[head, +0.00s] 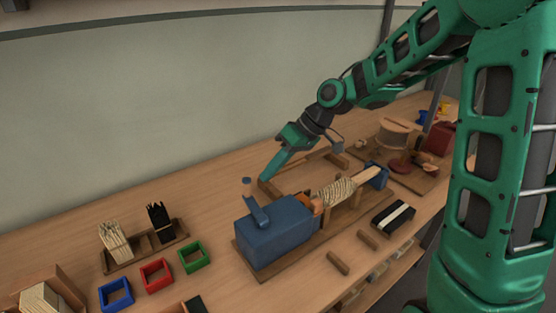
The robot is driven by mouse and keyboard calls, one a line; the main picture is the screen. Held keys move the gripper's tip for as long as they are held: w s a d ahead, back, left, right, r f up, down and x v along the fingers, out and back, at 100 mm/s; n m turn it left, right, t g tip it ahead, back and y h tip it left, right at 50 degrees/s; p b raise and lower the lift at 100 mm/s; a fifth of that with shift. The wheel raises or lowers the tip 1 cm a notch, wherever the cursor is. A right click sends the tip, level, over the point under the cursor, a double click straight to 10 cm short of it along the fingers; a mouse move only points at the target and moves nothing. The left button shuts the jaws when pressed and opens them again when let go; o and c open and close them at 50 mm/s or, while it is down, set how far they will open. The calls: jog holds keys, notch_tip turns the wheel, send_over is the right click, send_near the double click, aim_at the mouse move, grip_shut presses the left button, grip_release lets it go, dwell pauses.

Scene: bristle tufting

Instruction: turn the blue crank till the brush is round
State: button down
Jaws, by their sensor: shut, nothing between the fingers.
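The blue crank (257,212) stands up from the top of a blue machine box (276,236), with a small knob at its upper end. A brush with pale bristles (338,190) lies in line with the box, to its right. Its exact outline is too small to judge. My gripper (265,179) points down and left, shut and empty. Its tip shows just right of the crank knob, with a small gap in the picture. Whether it is level with the knob or behind it, I cannot tell.
A wooden frame (300,168) lies behind the machine. A spool (394,137) stands at right.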

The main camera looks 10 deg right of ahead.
jog(key=shift+s+a+r, duration=0.1)
jog(key=shift+s+a, duration=0.35)
jog(key=shift+a, duration=0.25)
jog(key=shift+s+a+r, duration=0.1)
jog(key=shift+s+a, duration=0.3)
jog(key=shift+a, duration=0.25)
jog(key=shift+a+n+g, duration=1.4)
jog(key=shift+a+n, duration=0.45)
jog(key=shift+n, duration=0.35)
jog(key=w+d+r, duration=0.4)
jog(key=d+r, duration=0.3)
jog(key=d, duration=0.1)
jog(key=shift+w+d+r, duration=0.15)
jog(key=shift+d+r, duration=0.1)
jog(key=shift+r, duration=0.15)
